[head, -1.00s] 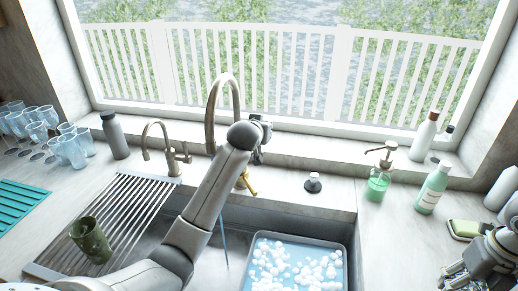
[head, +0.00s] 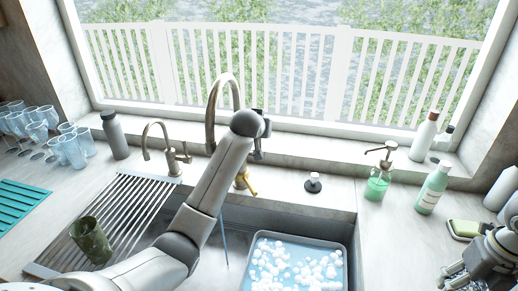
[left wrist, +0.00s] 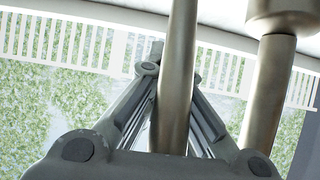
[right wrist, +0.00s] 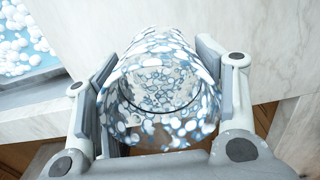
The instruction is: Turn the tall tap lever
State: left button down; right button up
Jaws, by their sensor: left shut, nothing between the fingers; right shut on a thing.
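The tall tap (head: 212,118) is a brushed metal gooseneck behind the sink. My left arm hides its lower part in the head view. A brass-coloured piece (head: 249,186) shows low beside my arm; I cannot tell if it is the lever. My left gripper (head: 258,140) is shut and empty beside the tall tap. In the left wrist view a metal pipe (left wrist: 178,70) crosses in front of the shut fingers, with a thicker metal cylinder (left wrist: 268,85) to its right. My right gripper (right wrist: 152,60) is shut on a glass (right wrist: 165,85) with a white-and-blue mottled look.
A shorter tap (head: 164,150) stands left of my arm. A grey tub (head: 347,262) of foamy blue water sits in the sink. A green cup (head: 91,240) is on the drying rack (head: 137,210). Soap bottles (head: 433,187) stand right, glasses (head: 72,150) left.

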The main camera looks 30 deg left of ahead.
pick_arm(q)
jog(key=s+t, duration=0.1)
jog(key=t, duration=0.1)
jog(key=s+t+y, duration=0.1)
jog(key=shift+s+d+r, duration=0.3)
jog(key=shift+d+r, duration=0.05)
jog(key=shift+r, duration=0.05)
pick_arm(e)
jog(key=shift+r, duration=0.1)
